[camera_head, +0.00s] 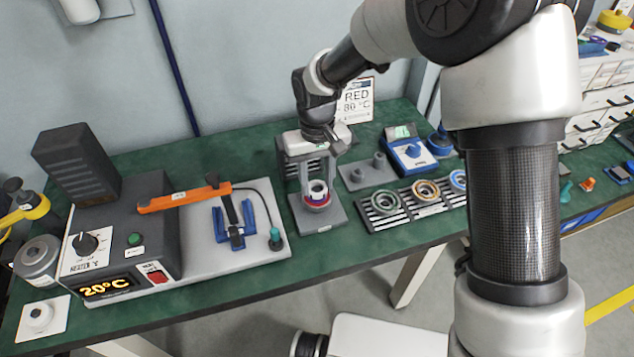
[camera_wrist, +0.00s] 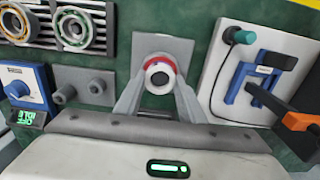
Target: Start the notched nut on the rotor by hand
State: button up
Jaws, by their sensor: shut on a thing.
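My gripper (camera_head: 317,180) is above the grey stand (camera_head: 319,218) on the bench. Its fingers are shut on a pale ring with a dark centre (camera_head: 317,187), which looks like the notched nut. In the wrist view the pale ring (camera_wrist: 159,77) lies between the fingertips (camera_wrist: 160,84). A red and purple round part (camera_head: 317,201), apparently at the rotor, sits directly beneath it on the stand. The ring looks lined up with that part. Whether it touches the thread is hidden, and any notches are too small to see.
A heater box (camera_head: 118,240) with a 20°C display and a board (camera_head: 262,240) with a blue fixture and orange-handled tool stand left. A grey two-post block (camera_head: 367,172), a rack of bearings (camera_head: 405,207) and a blue device (camera_head: 410,152) stand right. Bare green bench lies around the stand.

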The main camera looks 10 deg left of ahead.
jog(key=shift+s+d+f+m, duration=0.1)
jog(key=shift+s+f+m, duration=0.1)
jog(key=shift+f+m, duration=0.15)
jog(key=shift+m+b, duration=0.4)
jog(key=shift+m, duration=0.35)
jog(key=o, duration=1.2)
jog(key=shift+w+r, duration=0.1)
jog(key=shift+r, duration=0.1)
jog(key=shift+w+r+p, duration=0.1)
jog(key=shift+r+p, duration=3.05)
jog(key=shift+r, duration=1.4)
